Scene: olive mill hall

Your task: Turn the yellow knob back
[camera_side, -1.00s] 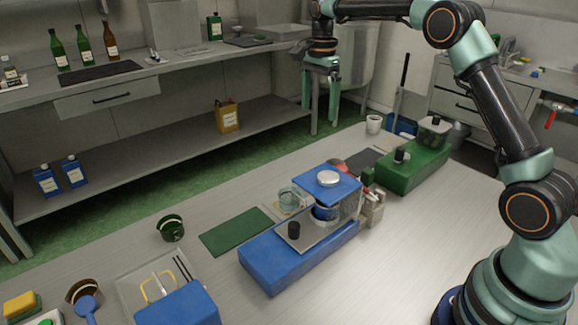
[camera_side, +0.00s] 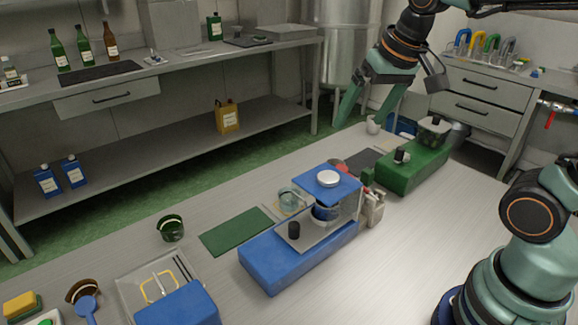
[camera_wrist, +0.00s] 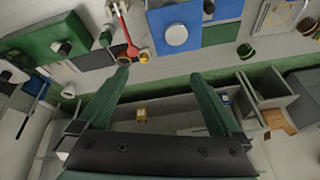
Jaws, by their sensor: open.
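I cannot make out a clear yellow knob in either view. A small yellow round thing (camera_wrist: 143,58) shows beyond my fingertips in the wrist view, too small to identify. The blue device (camera_side: 285,262) on the table has a black knob (camera_side: 294,230) and a pale round disc (camera_side: 328,178) on its raised top. The green device (camera_side: 415,172) behind it also has a black knob (camera_side: 399,155). My gripper (camera_side: 359,124) is open and empty near the table's far edge, fingers pointing down; its spread fingers (camera_wrist: 160,76) also show in the wrist view.
A white cup (camera_side: 373,127) is close to my right finger in the side view. A green mat (camera_side: 235,231), a dark green cup (camera_side: 170,228) and a tray (camera_side: 128,282) lie to the left. The right front of the table (camera_side: 440,240) is clear.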

